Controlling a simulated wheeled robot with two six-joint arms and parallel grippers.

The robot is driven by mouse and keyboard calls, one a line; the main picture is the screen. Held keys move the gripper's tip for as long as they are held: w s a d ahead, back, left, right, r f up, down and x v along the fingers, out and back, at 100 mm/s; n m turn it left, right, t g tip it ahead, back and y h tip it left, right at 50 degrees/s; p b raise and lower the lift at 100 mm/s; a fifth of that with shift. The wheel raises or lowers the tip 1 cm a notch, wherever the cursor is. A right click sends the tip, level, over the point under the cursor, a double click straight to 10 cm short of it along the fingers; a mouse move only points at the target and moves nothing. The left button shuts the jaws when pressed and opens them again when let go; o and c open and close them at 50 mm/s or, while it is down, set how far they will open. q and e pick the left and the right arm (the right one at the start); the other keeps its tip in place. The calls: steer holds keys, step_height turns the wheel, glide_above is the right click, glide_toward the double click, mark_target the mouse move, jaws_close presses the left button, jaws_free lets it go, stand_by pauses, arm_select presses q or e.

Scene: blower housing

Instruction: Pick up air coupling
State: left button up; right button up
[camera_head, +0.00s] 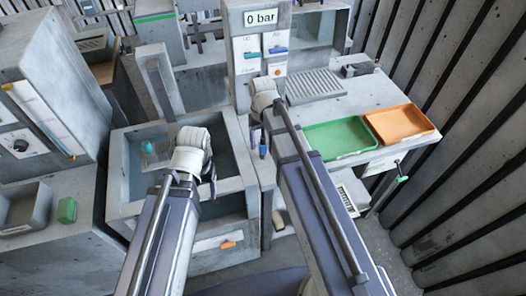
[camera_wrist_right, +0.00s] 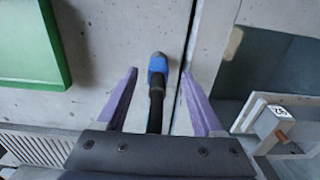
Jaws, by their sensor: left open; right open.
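The air coupling (camera_wrist_right: 157,68) is a blue tip on a black hose. In the right wrist view it lies between the two purple fingers of my right gripper (camera_wrist_right: 159,74), with a gap on each side. In the head view the blue coupling (camera_head: 263,151) shows small beside my right gripper (camera_head: 256,134), at the front of the bench. My right gripper is open and not closed on it. My left gripper (camera_head: 211,180) is open over the right part of the grey basin, with its fingers partly hidden by its wrist.
A green tray (camera_head: 340,138) and an orange tray (camera_head: 400,123) sit on the bench to the right. A grey basin (camera_head: 122,170) stands at left. Behind is a panel with a "0 bar" display (camera_head: 262,18). A ribbed plate (camera_head: 314,86) lies on the bench.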

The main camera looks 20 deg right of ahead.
mark_target(263, 146)
step_height(263, 146, down, 4)
steer(key=b, duration=0.2)
steer(key=shift+w+d+r+b, duration=0.1)
steer(key=shift+r+b, duration=0.1)
steer(key=shift+b, duration=0.15)
steer(key=shift+r, duration=0.1)
jaws_close()
